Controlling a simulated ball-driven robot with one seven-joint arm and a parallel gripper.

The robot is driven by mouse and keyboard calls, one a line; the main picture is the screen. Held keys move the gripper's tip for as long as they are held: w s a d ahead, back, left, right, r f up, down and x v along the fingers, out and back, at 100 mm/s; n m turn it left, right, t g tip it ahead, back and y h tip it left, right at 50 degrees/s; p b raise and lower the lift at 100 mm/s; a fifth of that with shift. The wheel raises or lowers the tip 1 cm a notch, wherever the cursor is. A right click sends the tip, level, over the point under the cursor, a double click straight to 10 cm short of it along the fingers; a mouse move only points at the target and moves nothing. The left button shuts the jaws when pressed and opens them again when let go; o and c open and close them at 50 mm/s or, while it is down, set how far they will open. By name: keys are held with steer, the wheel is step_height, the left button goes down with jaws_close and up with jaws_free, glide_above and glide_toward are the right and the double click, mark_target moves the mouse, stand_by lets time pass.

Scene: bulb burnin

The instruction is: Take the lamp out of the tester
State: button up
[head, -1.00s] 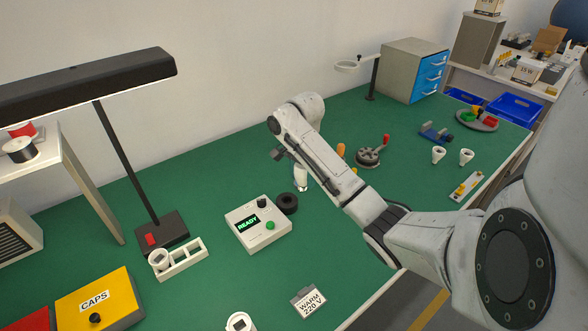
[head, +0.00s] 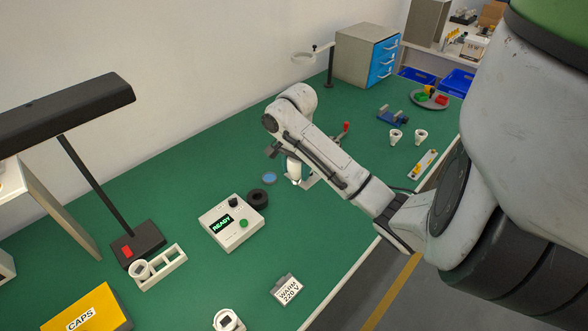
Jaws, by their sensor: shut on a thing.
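The tester (head: 233,222) is a white box on the green bench. Its display reads READY, and it has a black knob and a green button. A round black socket (head: 258,199) stands at its far right corner and shows no lamp in it. My gripper (head: 290,158) is shut on a white lamp (head: 294,172), to the right of and beyond the socket, apart from it. The lamp hangs roughly upright. My arm partly hides the fingers, and I cannot tell the lamp's exact height above the bench.
A blue disc (head: 270,178) lies between the socket and lamp. A white rack (head: 160,267) and a desk lamp base (head: 138,243) stand left. A WARM 220 V sign (head: 286,289) is in front. A ring stand (head: 329,75) is behind. The bench left of my gripper is mostly clear.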

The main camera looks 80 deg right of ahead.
steer(key=shift+r, duration=1.8)
steer(key=shift+a, duration=0.1)
